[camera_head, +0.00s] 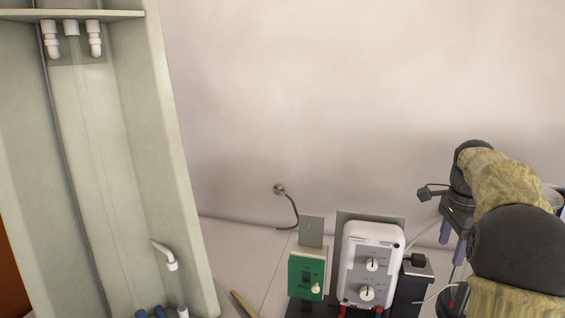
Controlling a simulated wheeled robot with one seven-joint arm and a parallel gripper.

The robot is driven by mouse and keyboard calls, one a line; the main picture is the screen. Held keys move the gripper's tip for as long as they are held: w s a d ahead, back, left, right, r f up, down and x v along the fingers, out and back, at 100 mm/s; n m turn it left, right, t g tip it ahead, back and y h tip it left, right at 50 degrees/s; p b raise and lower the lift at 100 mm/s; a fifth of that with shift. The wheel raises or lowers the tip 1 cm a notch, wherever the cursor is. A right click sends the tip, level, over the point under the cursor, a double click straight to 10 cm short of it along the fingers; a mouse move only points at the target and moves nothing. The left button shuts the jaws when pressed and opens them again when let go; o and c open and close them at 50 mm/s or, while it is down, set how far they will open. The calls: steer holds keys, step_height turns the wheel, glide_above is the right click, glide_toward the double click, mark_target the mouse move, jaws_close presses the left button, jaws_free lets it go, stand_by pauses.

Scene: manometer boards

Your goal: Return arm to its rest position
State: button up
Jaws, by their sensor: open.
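My arm comes in at the right side of the head view, with dark joints and tan, cloth-like covers. My gripper (452,245) hangs down from its wrist, with purple-blue fingers that are apart. I see nothing between the fingers. It is to the right of the white box with two knobs (372,262), in front of the pale wall. Part of the gripper is behind my own arm, so I cannot tell whether its tips touch anything.
A tall pale-green board (185,180) with white pipe fittings stands at the left. A green device (306,274) sits beside the white box. A wall fitting (279,189) has a dark cable hanging from it. Wall space above the boxes is clear.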

steer(key=s+a+f+n+t+b, duration=0.1)
steer(key=s+a+f+n, duration=0.8)
steer(key=a+f, duration=0.1)
steer(key=s+a+f+n+t+b, duration=0.1)
steer(key=s+a+f+n+b, duration=0.1)
steer(key=s+a+f+n, duration=0.7)
steer(key=a+f+n, duration=0.1)
steer(key=a+f, duration=0.1)
steer(key=a, duration=0.2)
steer(key=shift+f+b, duration=0.3)
steer(key=shift+a, duration=0.1)
steer(key=shift+c, duration=0.5)
steer(key=c, duration=0.3)
steer(key=shift+c, duration=0.4)
